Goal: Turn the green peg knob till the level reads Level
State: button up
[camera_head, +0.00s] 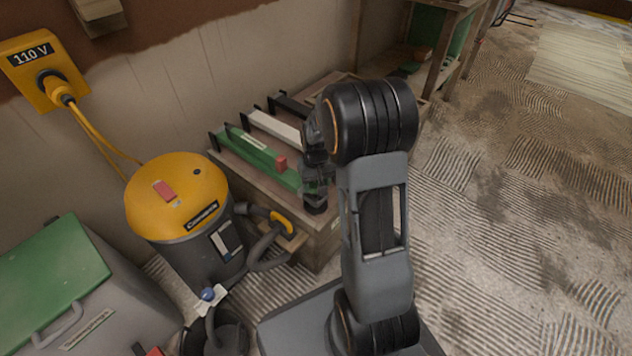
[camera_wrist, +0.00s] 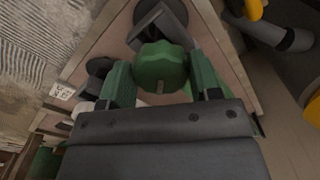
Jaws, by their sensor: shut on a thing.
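The green peg knob (camera_wrist: 160,64) shows in the wrist view, round and lobed, with a small pale mark on its near edge. My gripper (camera_wrist: 161,82) has one finger on either side of it and is shut on it. In the head view my gripper (camera_head: 315,192) is at the front end of a green bar (camera_head: 250,152) on a wooden bench (camera_head: 318,240). My arm and gripper hide the knob there. A small red block (camera_head: 281,163) sits on the green bar. I cannot make out any level reading.
A white bar (camera_head: 272,127) and a black bar (camera_head: 290,105) lie beside the green one. In the wrist view a dark knob (camera_wrist: 100,67) is to the left. A yellow-topped vacuum (camera_head: 175,200) with its hose stands left of the bench. Open floor (camera_head: 500,200) lies right.

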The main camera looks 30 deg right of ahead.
jog(key=shift+r, duration=0.1)
jog(key=m+p, duration=0.2)
jog(key=m, duration=0.1)
jog(key=shift+a+r, duration=0.1)
jog(key=m+p, duration=0.2)
jog(key=m, duration=0.1)
jog(key=shift+w+m+p, duration=0.1)
jog(key=shift+m+p, duration=0.2)
jog(key=m+p, duration=0.1)
jog(key=m, duration=0.2)
jog(key=shift+a+p, duration=0.1)
jog(key=shift+p, duration=0.2)
jog(key=shift+w+m+p, duration=0.15)
jog(key=shift+m+p, duration=0.5)
jog(key=shift+m, duration=1.25)
jog(key=o, duration=0.9)
